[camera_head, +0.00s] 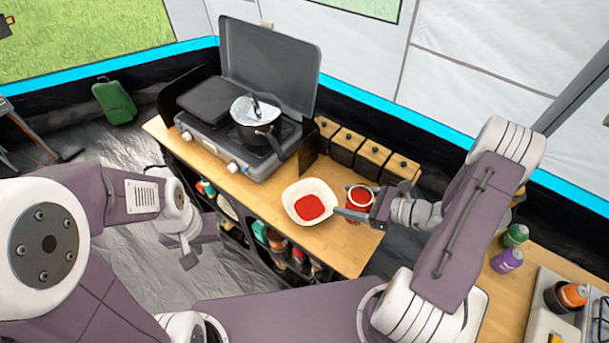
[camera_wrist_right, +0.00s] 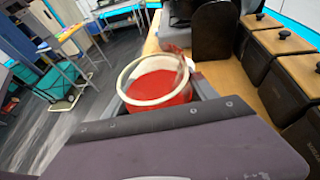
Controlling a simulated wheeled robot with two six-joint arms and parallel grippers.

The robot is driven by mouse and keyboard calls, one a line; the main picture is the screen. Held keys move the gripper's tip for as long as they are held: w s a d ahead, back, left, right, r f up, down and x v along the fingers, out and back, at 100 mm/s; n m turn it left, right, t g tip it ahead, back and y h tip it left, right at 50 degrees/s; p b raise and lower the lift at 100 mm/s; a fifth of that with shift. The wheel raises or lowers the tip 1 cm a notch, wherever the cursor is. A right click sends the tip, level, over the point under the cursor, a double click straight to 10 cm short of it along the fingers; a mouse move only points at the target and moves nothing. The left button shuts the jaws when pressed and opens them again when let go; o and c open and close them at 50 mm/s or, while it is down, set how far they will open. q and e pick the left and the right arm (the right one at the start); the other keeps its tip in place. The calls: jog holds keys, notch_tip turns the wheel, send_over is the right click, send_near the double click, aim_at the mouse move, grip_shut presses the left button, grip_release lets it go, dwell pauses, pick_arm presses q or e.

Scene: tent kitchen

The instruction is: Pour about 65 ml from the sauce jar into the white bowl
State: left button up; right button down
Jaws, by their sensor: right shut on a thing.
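The white bowl (camera_head: 291,190) stands on the wooden counter in the head view, with a pool of red sauce in its bottom. The sauce jar (camera_head: 358,199) is just right of the bowl and holds red sauce. It looks about upright. My right gripper (camera_head: 357,213) is shut around the jar from the right. In the right wrist view the jar (camera_wrist_right: 130,92) shows its pale rim, red sauce inside and a red smear on the rim's right side. The bowl cannot be made out there. My left gripper (camera_head: 198,251) is open and empty, left of the counter's front edge.
Several dark canisters with wooden lids (camera_head: 361,153) line the counter's back. Bottles (camera_head: 508,260) stand on another surface at right. Bare counter (camera_head: 338,245) lies in front of the jar.

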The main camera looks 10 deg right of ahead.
aim_at(354, 190)
jog(key=shift+w+d+r+m+t+h, duration=0.2)
jog(key=shift+w+r+m+t+h, duration=0.1)
jog(key=shift+w, duration=0.15)
jog(key=shift+w+d+r+m+t+h, duration=0.2)
jog(key=shift+w+m+t, duration=0.1)
jog(key=shift+w, duration=0.1)
jog(key=shift+w+a+r+m+h+p, duration=0.3)
jog(key=shift+w+m, duration=0.1)
jog(key=shift+w, duration=0.2)
jog(key=s+a+n+p, duration=0.1)
jog(key=s+a+p, duration=0.1)
jog(key=a, duration=0.6)
jog(key=s+a+n+g+y+p, duration=0.1)
jog(key=s+a+p, duration=0.1)
jog(key=a, duration=0.5)
jog(key=shift+s+a+f+y+p, duration=0.3)
jog(key=shift+a+f+p, duration=0.1)
jog(key=shift+p, duration=0.2)
jog(key=shift+w+r, duration=0.1)
